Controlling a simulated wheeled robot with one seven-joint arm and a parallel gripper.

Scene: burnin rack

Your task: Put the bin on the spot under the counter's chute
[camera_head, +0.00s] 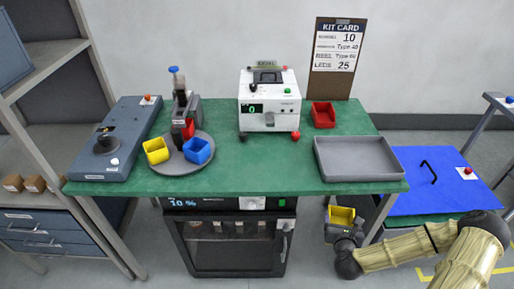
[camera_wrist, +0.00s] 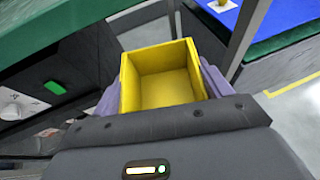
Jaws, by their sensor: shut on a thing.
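My gripper (camera_head: 343,228) is low at the right, below the green table top and beside the cabinet. It is shut on a yellow bin (camera_head: 342,214), which is empty and open side up. In the wrist view the bin (camera_wrist: 162,90) sits between the two greyish fingers (camera_wrist: 160,95). A white machine with a green "0" display (camera_head: 268,108), apparently the counter, stands at the back middle of the table. I cannot clearly make out its chute or the spot under it.
A turntable (camera_head: 181,168) carries yellow, blue and red bins. A red bin (camera_head: 323,115) stands right of the white machine. A grey tray (camera_head: 358,176) lies at the table's right edge. A blue-topped stand (camera_head: 432,191) is further right. The table's front middle is clear.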

